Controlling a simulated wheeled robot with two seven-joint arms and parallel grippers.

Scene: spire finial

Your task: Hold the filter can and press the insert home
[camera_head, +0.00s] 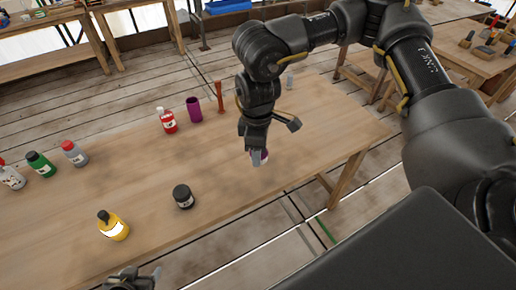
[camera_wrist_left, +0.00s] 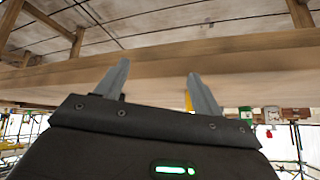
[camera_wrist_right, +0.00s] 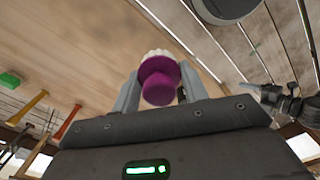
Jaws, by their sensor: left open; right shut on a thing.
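The insert, a purple knob with a white ribbed part (camera_wrist_right: 160,80), is between the fingers of my right gripper (camera_wrist_right: 158,92), which is shut on it. In the head view its white and purple edge (camera_head: 264,156) shows beside the right fingers, low over the right part of the table; I cannot tell whether it touches the wood. A purple open-topped cylinder, seemingly the filter can (camera_head: 194,109), stands upright and apart near the table's back edge. My left gripper (camera_wrist_left: 156,72) is open and empty in front of the table edge; it is partly cut off in the head view (camera_head: 137,274).
The wooden table (camera_head: 232,205) is clear around the centre. A black-capped jar (camera_head: 183,196) and a yellow bottle (camera_head: 113,225) stand near the front. A red bottle (camera_head: 167,120) and a red-brown flared post (camera_head: 220,97) stand near the purple cylinder. Several bottles stand at far left.

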